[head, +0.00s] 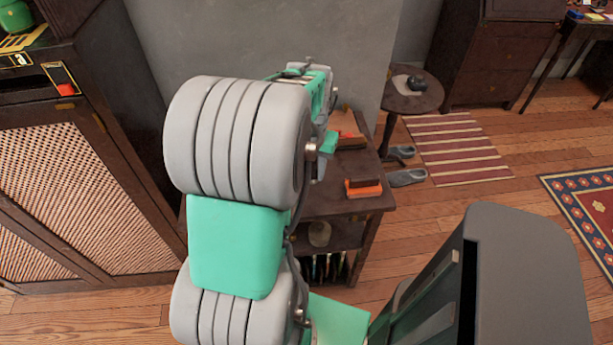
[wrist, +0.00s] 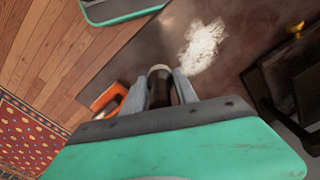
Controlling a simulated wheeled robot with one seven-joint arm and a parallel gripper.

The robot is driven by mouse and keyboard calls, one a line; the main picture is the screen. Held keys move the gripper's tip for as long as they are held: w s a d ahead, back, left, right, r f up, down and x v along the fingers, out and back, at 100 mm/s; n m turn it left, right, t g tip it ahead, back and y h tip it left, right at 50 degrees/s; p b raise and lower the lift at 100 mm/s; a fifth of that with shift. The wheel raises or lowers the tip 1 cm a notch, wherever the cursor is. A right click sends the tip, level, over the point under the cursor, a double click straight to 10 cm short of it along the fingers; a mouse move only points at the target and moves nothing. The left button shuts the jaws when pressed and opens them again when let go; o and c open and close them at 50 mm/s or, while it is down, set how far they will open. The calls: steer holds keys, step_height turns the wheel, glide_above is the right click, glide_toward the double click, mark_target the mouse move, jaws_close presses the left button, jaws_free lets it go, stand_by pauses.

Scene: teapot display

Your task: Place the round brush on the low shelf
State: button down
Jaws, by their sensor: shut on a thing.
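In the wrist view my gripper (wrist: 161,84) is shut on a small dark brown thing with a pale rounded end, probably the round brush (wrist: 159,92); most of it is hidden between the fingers. In the head view my arm hides the gripper tips and the held thing. The small dark wooden stand (head: 372,202) is behind and right of my arm. Its low shelf (head: 346,236) shows below the top, partly hidden by my arm. A pale roundish thing (head: 319,233) stands on that shelf.
An orange and brown brush (head: 363,187) lies on the stand's top; orange also shows in the wrist view (wrist: 108,99). A rough white patch (wrist: 202,45) lies on a dark surface there. Slippers (head: 407,177) and a round side table (head: 411,99) are beyond the stand.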

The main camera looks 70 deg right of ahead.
steer(key=shift+w+d+f, duration=0.25)
steer(key=shift+w+f, duration=0.05)
steer(key=shift+f, duration=0.15)
steer(key=shift+w+d+f, duration=0.2)
steer(key=shift+w+f, duration=0.05)
steer(key=shift+f, duration=0.15)
steer(key=shift+w+d+f, duration=0.15)
steer(key=shift+f, duration=0.95)
steer(key=shift+w+d+f, duration=0.1)
steer(key=shift+w+f, duration=0.05)
steer(key=shift+f, duration=0.9)
steer(key=c, duration=0.9)
jaws_free()
steer(key=shift+c, duration=0.2)
steer(key=shift+r, duration=0.1)
